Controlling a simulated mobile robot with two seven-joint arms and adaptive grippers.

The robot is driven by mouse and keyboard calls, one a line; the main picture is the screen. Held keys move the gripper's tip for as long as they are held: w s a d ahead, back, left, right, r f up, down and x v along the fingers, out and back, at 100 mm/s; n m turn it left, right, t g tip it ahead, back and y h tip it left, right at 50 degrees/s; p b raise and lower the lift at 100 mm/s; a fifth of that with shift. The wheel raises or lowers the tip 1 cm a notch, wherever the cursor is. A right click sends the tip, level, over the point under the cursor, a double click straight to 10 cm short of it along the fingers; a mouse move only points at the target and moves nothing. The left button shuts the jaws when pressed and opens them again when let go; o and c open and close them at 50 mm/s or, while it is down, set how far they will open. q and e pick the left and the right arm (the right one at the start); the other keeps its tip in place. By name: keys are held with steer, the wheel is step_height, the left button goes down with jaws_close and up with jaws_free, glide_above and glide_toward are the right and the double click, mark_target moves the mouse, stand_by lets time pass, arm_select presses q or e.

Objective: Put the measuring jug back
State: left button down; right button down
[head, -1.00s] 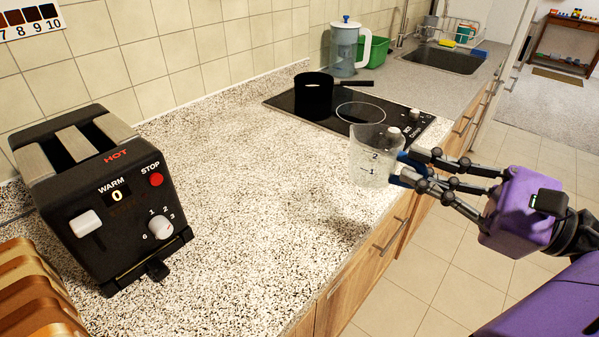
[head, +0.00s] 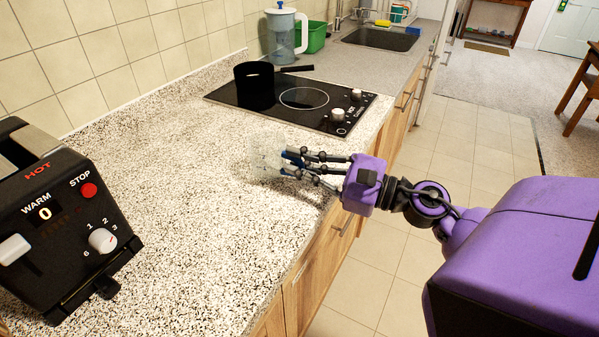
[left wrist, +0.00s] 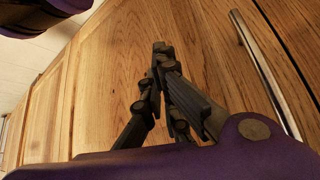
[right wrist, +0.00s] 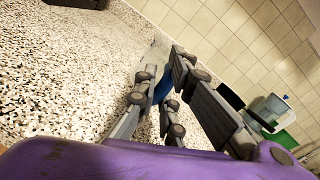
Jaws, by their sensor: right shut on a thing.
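The clear measuring jug (head: 264,156) is faint against the speckled worktop in the head view. My right gripper (head: 289,162) is shut on its right side. The jug is upright at the worktop, close to its front edge; I cannot tell whether its base touches the surface. In the right wrist view the fingers (right wrist: 162,78) are closed around a blue part, and the jug beyond them is hard to make out. My left gripper (left wrist: 160,52) shows only in the left wrist view, with its fingertips together and empty, in front of wooden cupboard doors.
A black toaster (head: 60,225) stands at the left. A black hob (head: 325,98) with a dark pan (head: 254,88) lies behind the jug. A lidded pitcher (head: 281,35), a green tub (head: 313,38) and the sink (head: 382,39) are farther back. The worktop (head: 170,190) between toaster and hob is clear.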

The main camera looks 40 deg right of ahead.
steer(key=shift+f, duration=0.8)
arm_select(q)
steer(key=shift+s+f, duration=0.15)
steer(key=shift+s, duration=0.05)
steer(key=shift+s, duration=0.15)
arm_select(e)
steer(key=shift+f+b, duration=0.2)
steer(key=shift+b, duration=0.1)
steer(key=c, duration=1.8)
jaws_free()
steer(key=shift+r, duration=0.1)
steer(key=shift+c, duration=0.2)
arm_select(q)
steer(key=shift+f, duration=0.1)
